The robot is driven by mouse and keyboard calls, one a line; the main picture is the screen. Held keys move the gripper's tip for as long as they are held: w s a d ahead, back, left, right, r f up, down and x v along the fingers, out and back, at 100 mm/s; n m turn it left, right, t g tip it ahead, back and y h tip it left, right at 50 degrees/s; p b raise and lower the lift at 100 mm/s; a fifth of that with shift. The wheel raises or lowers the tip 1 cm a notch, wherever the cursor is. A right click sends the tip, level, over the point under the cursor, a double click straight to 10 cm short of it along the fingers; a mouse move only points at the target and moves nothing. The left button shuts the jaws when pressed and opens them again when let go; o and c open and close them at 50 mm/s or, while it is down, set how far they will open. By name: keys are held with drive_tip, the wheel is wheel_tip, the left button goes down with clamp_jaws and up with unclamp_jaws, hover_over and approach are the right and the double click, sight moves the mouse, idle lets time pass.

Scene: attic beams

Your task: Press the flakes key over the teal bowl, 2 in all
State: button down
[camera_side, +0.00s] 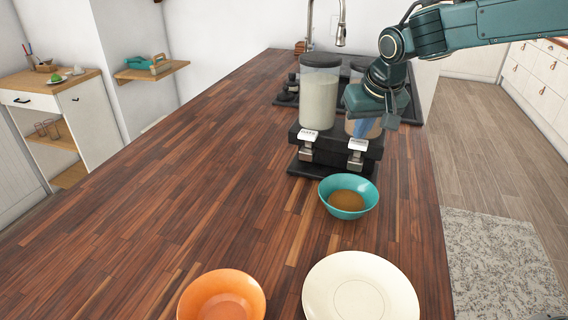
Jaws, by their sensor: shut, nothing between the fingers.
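The teal bowl (334,204) stands upright on the wooden counter, just in front of the dispenser, with brown contents in it. The black dispenser base (328,150) carries two clear hoppers. The left hopper (319,95) holds something pale, and the right hopper (352,127) something brown, partly hidden behind my gripper. Each has a white key, the left key (307,136) and the right key (358,144), over a metal spout; the lettering is too small to read surely. My gripper (366,134) is shut and empty, pointing down just above the right key; I cannot tell whether it touches it.
An orange bowl (190,302) and a cream plate (313,300) stand at the counter's front. A dark stove top (282,97) and a tap (341,30) are behind the dispenser. The counter left of the dispenser is clear.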

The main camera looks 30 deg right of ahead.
drive_tip(key=shift+r, duration=2.05)
wheel_tip(320, 180, up, 3)
drive_tip(key=shift+r, duration=0.1)
drive_tip(key=shift+f, duration=3.3)
drive_tip(key=shift+f, duration=1.35)
drive_tip(key=shift+r, duration=3.05)
